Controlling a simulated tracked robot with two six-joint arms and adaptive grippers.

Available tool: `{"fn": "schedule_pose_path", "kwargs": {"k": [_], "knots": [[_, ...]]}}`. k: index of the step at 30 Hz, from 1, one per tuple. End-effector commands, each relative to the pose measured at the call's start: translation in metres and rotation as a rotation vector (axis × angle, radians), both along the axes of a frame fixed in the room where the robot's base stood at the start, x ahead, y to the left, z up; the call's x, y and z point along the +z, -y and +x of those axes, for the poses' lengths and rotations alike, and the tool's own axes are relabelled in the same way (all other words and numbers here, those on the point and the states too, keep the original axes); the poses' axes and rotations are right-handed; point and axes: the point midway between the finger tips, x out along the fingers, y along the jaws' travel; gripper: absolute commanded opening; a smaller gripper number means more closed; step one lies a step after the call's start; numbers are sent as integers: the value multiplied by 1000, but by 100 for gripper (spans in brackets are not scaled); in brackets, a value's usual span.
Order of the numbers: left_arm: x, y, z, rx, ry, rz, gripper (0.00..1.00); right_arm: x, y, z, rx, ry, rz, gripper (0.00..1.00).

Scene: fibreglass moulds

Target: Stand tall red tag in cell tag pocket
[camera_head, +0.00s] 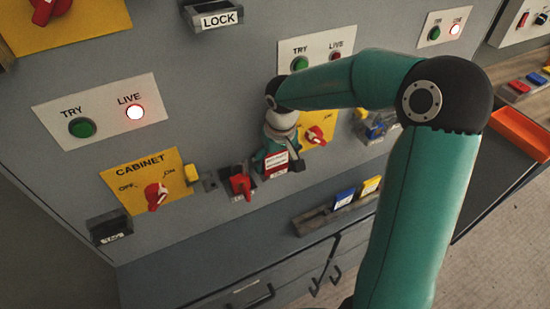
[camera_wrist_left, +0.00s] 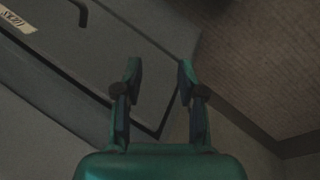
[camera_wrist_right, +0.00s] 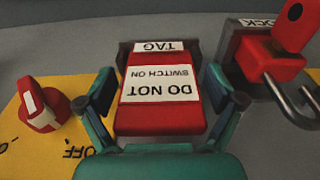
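The tall red tag (camera_head: 275,163) with a white DO NOT SWITCH ON label shows large in the right wrist view (camera_wrist_right: 160,121). It stands in the dark tag pocket (camera_head: 281,173), whose TAG label also shows in the right wrist view (camera_wrist_right: 158,46). My right gripper (camera_wrist_right: 160,95) has one finger on each side of the tag, with narrow gaps seeming to show between fingers and tag. In the head view my right gripper (camera_head: 277,160) is at the pocket on the panel. My left gripper (camera_wrist_left: 160,85) is open and empty, and outside the head view.
A red padlock (camera_wrist_right: 272,58) hangs in the lock holder beside the pocket. A red rotary switch (camera_head: 315,134) on a yellow plate is on the other side. A rack (camera_head: 312,222) with blue and yellow tags lies below. Another tag pocket (camera_head: 110,228) is at lower left.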

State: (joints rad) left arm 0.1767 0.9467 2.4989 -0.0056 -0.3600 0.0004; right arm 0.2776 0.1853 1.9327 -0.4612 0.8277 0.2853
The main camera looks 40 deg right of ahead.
Motion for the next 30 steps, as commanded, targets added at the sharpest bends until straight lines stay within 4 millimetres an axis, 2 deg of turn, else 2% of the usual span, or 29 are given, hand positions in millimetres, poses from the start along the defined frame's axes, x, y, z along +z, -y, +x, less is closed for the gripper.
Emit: {"fn": "schedule_pose_path", "kwargs": {"k": [10, 15, 16, 30], "knots": [[1, 0, 0, 0, 0, 0, 40, 3, 1, 1, -2, 6, -2, 97], [13, 0, 0, 0, 0, 0, 40, 15, 1, 1, -2, 7, -2, 97], [10, 0, 0, 0, 1, 0, 40, 16, 1, 1, -2, 10, -3, 97], [5, 0, 0, 0, 0, 0, 40, 106, -3, -12, -2, 12, -2, 97]]}}
